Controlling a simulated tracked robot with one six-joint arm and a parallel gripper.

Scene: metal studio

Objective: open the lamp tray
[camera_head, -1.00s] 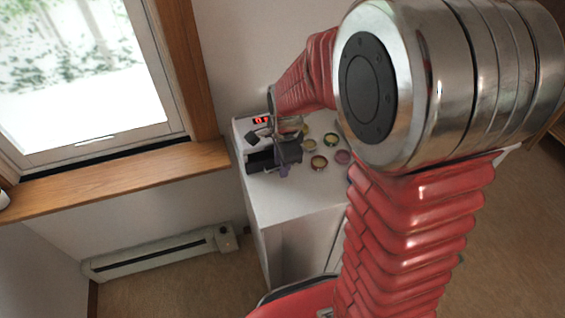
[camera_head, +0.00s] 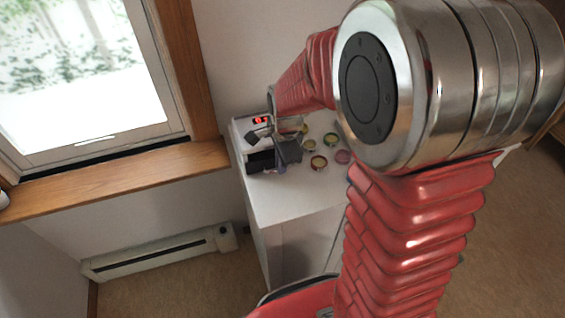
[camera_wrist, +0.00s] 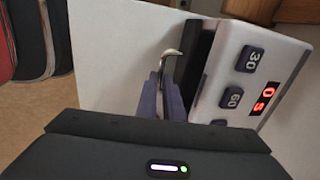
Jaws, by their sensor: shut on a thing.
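The lamp (camera_head: 240,128) is a white box with a red digital display, at the back left corner of the white cabinet top. In the wrist view the lamp (camera_wrist: 235,75) shows dark buttons marked 30 and 60. Its dark tray front (camera_wrist: 203,42) lies along the lamp's side, with a curved silver handle (camera_wrist: 172,53) on it. My gripper (camera_wrist: 162,98) has its purple fingers closed at the handle; the exact contact is partly hidden. In the head view my gripper (camera_head: 281,164) is in front of the dark tray (camera_head: 260,161). I cannot tell how far the tray is out.
Several small round coloured pots (camera_head: 319,162) stand on the cabinet top (camera_head: 285,200), right of my gripper. The window sill (camera_head: 120,180) is close on the left. A heater (camera_head: 160,252) runs along the wall below. The front of the cabinet top is clear.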

